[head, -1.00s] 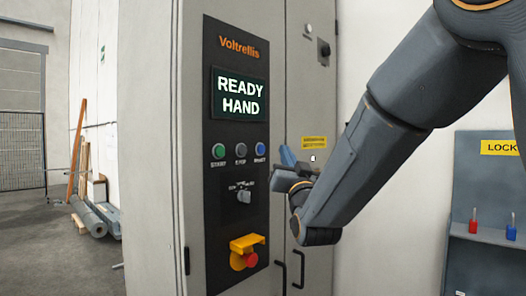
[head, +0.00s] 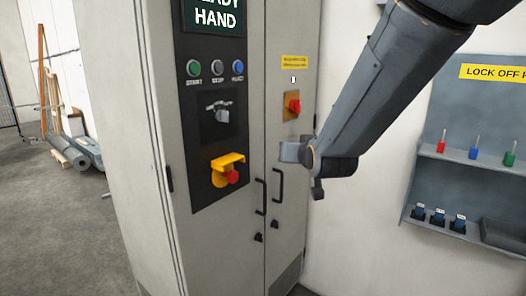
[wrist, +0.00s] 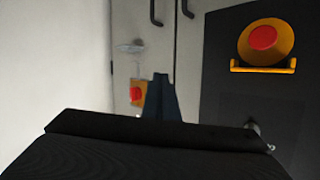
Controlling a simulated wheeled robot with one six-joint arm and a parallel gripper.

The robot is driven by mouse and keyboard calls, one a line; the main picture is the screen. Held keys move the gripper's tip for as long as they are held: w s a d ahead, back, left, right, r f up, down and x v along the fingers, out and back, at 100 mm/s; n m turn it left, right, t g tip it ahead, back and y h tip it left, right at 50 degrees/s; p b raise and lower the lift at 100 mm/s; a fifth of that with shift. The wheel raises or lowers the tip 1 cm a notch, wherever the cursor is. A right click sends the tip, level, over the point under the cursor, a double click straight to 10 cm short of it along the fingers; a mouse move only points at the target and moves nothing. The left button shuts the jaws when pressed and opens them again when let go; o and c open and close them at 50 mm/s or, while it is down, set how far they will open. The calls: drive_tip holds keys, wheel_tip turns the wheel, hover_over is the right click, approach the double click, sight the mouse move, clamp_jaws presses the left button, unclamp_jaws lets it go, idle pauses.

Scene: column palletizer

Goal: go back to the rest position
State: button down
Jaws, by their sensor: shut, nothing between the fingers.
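My gripper (head: 292,152) is in front of the grey cabinet (head: 282,60), right of its black control panel and below the red rotary switch (head: 293,106). It is apart from the selector knob (head: 220,112) on the panel. In the wrist view the dark fingers (wrist: 165,95) are together, with nothing held between them. My arm comes in from the top right of the head view, bent downward.
The red emergency stop (head: 230,177) sits under a yellow guard and also shows in the wrist view (wrist: 263,38). Two black door handles (head: 277,185) stick out below my gripper. A lock-off board (head: 412,170) with padlocks hangs at right.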

drive_tip(key=s+d+f+g+h, duration=0.1)
drive_tip(key=s+d+f+g, duration=0.2)
drive_tip(key=s+f, duration=0.35)
drive_tip(key=s+d+f+g+h, duration=0.1)
drive_tip(key=s+d+f+g, duration=0.3)
drive_tip(key=f, duration=0.3)
drive_tip(key=s+d+f+g, duration=0.2)
drive_tip(key=s+f+g, duration=0.1)
drive_tip(key=s, duration=0.6)
drive_tip(key=s+d+f+g, duration=0.2)
drive_tip(key=s+f+g, duration=0.1)
drive_tip(key=s, duration=0.6)
drive_tip(key=shift+s+f, duration=0.3)
drive_tip(key=shift+f, duration=0.15)
